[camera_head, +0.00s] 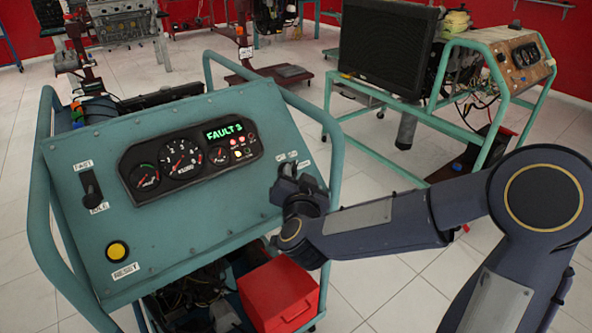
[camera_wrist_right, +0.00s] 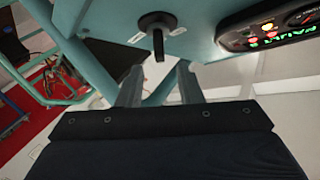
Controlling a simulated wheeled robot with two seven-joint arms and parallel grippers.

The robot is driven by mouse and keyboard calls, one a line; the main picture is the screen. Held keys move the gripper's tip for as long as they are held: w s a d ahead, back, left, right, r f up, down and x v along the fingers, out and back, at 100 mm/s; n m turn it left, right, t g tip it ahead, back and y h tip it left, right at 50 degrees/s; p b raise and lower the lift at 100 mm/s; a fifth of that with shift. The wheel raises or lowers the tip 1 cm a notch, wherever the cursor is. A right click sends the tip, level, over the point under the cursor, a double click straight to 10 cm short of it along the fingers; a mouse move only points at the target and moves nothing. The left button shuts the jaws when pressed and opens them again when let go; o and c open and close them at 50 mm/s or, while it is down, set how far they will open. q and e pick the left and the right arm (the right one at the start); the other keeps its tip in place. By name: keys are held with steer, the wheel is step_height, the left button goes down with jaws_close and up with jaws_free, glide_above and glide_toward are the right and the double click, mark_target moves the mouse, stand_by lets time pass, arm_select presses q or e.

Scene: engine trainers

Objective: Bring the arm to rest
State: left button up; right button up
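My right arm (camera_head: 390,225) reaches in from the right to the right side of the teal engine trainer panel (camera_head: 200,230). My right gripper (camera_head: 290,180) is close to the key switch there, which it partly hides in the head view. In the right wrist view the gripper (camera_wrist_right: 160,72) shows two grey fingers spread apart with nothing between them. The black key switch (camera_wrist_right: 157,35) is just beyond the fingertips, its handle pointing toward the gap; I cannot tell if they touch. My left gripper is not in view.
The panel carries a gauge cluster (camera_head: 188,156) reading "FAULT 3", a lever switch (camera_head: 91,190) and a yellow button (camera_head: 117,250). A red box (camera_head: 279,295) sits under the panel. Another trainer (camera_head: 450,125) with a radiator stands behind right. Bare tiled floor lies between them.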

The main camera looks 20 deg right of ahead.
stand_by(0.4)
steer(key=shift+s+r+y, duration=0.1)
steer(key=shift+r+y, duration=0.15)
steer(key=shift+y, duration=0.05)
steer(key=s+d+f+n+g+y, duration=0.1)
steer(key=s+f+n+g+y, duration=0.15)
steer(key=s, duration=0.75)
steer(key=s+d+f+n+g+y, duration=0.2)
steer(key=s+g, duration=0.2)
steer(key=s, duration=0.5)
steer(key=s+d+f+n+g+y, duration=0.1)
steer(key=s+f+n+g+y, duration=0.15)
steer(key=s, duration=0.75)
step_height(320, 180, up, 13)
steer(key=g+p, duration=0.1)
steer(key=p, duration=1.2)
steer(key=shift+s, duration=0.25)
steer(key=shift+d+r, duration=0.1)
